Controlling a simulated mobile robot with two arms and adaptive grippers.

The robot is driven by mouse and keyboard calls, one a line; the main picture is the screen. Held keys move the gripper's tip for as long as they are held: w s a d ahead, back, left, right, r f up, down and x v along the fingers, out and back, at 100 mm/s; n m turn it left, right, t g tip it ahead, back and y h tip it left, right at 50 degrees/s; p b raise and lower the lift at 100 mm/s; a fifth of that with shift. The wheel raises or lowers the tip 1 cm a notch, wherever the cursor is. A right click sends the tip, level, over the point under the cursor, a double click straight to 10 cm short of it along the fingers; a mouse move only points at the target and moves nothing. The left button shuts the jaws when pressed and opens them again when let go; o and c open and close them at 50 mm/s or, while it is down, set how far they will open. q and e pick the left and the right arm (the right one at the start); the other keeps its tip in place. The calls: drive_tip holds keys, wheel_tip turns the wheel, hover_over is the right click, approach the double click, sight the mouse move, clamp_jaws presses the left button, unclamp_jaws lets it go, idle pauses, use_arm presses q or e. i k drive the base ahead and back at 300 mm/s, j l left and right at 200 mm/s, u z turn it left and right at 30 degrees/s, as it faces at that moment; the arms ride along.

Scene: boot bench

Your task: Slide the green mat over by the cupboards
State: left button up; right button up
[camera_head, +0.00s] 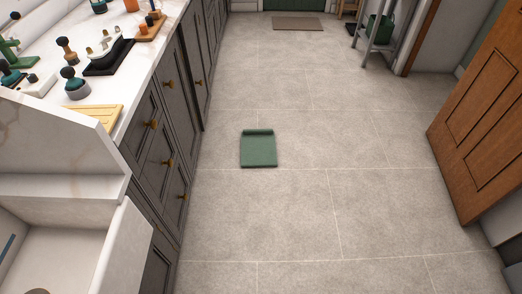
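A small green mat (259,150) lies on the tiled floor near the middle of the view. Its far edge looks raised or rolled. The grey cupboards (150,150) with brass knobs run along the left side under a white worktop. A strip of bare floor shows between the mat and the cupboard fronts. Neither of my grippers shows in the head view.
A white sink (110,262) is at the lower left. Several tools stand on the worktop (128,70). A wooden door (480,120) stands open at the right. A brown mat (298,23) lies before the far green door. The tiled floor (330,220) is clear.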

sight(259, 148)
drive_tip(key=i+l+u, duration=0.1)
drive_tip(key=i, duration=0.3)
drive_tip(key=i+l+u, duration=0.1)
drive_tip(key=i, duration=0.3)
drive_tip(key=i+l+u, duration=0.1)
drive_tip(key=i+l, duration=0.2)
drive_tip(key=i, duration=0.05)
